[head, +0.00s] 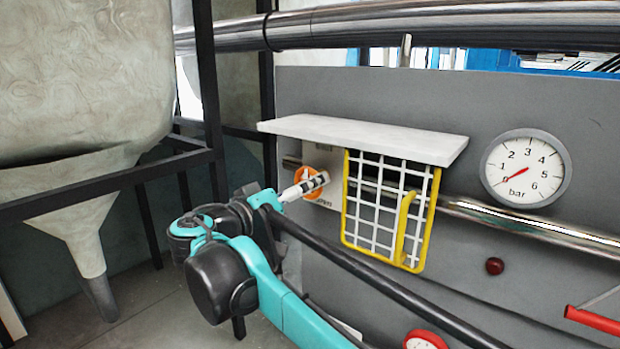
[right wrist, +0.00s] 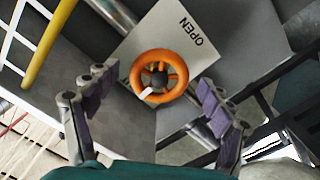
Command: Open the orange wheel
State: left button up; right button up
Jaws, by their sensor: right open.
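The orange wheel (head: 304,170) is on the grey panel, left of the yellow-framed guard and under the white shelf. In the right wrist view the orange wheel (right wrist: 173,92) is a spoked ring with a dark hub and a small white mark at its lower left. It lies in front of a pale plate (right wrist: 168,35) reading "OPEN". My right gripper (head: 314,184) is at the wheel in the head view, hiding part of it. In the right wrist view its two padded fingers (right wrist: 155,88) are spread wide on either side of the wheel, apart from it. My left gripper does not show.
A yellow-framed white grid guard (head: 346,205) hangs right of the wheel. A white shelf (head: 365,137) juts out above. A pipe (head: 530,223) runs along the panel. A pressure gauge (head: 525,168), a red button (head: 494,266) and a red handle (head: 595,320) are farther right.

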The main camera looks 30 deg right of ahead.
jog(key=shift+x, duration=1.25)
jog(key=c, duration=1.2)
